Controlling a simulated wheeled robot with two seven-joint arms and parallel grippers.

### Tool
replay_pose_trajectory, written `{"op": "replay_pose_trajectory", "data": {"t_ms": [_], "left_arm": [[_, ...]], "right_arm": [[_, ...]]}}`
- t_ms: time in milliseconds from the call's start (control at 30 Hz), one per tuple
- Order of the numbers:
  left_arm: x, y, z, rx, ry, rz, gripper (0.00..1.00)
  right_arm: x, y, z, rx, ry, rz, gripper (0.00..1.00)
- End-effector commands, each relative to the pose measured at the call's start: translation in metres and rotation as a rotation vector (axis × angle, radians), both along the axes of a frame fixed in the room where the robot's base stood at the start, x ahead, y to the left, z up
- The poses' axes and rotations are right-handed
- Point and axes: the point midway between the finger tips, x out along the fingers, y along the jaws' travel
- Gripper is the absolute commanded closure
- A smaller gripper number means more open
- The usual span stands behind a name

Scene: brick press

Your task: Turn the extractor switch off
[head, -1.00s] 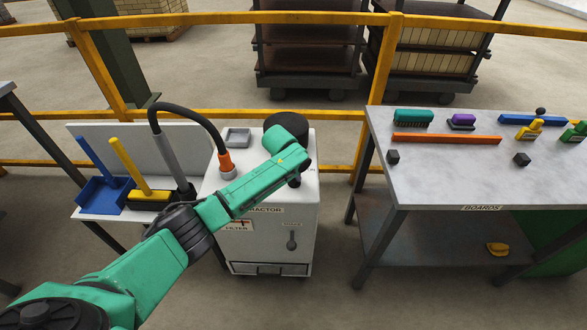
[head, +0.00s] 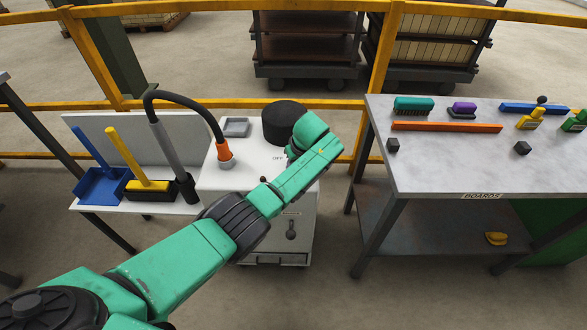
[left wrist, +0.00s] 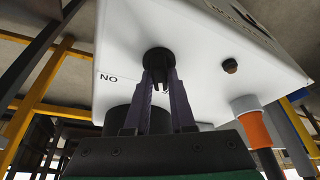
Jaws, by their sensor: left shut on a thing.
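The extractor (head: 213,176) is a white cabinet with an orange-ended hose and a black cylinder on top. An "OFF" label (head: 278,158) shows on its top in the head view. In the left wrist view, a black switch knob (left wrist: 157,60) sits on the white surface, beside a label that reads "ON" upside down (left wrist: 107,79). My left gripper (left wrist: 159,84) is shut on this knob. In the head view my green left forearm and wrist hide the gripper and the knob. How far the knob is turned is hard to tell. My right gripper is in no view.
The black cylinder (head: 284,124) stands close behind my left wrist. A hose (head: 180,96) arches at the left, near a blue dustpan (head: 101,187) and a yellow-handled brush (head: 147,185). A grey table (head: 450,165) with tools stands at the right. A yellow rail (head: 345,104) runs behind.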

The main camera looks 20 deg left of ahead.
Motion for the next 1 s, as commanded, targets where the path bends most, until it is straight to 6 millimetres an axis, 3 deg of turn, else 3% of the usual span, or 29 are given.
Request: {"op": "replay_pose_trajectory", "data": {"t_ms": [100, 400, 1000], "left_arm": [[0.001, -0.001, -0.007, 0.0, 0.0, 0.087, 1.0], [0.001, -0.001, -0.004, -0.001, 0.0, 0.239, 1.0], [0.001, 0.0, 0.0, -0.001, 0.0, 0.287, 1.0]], "right_arm": [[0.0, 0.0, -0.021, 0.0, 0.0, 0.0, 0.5], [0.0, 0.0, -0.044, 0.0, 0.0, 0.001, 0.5], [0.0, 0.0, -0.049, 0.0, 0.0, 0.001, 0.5]]}}
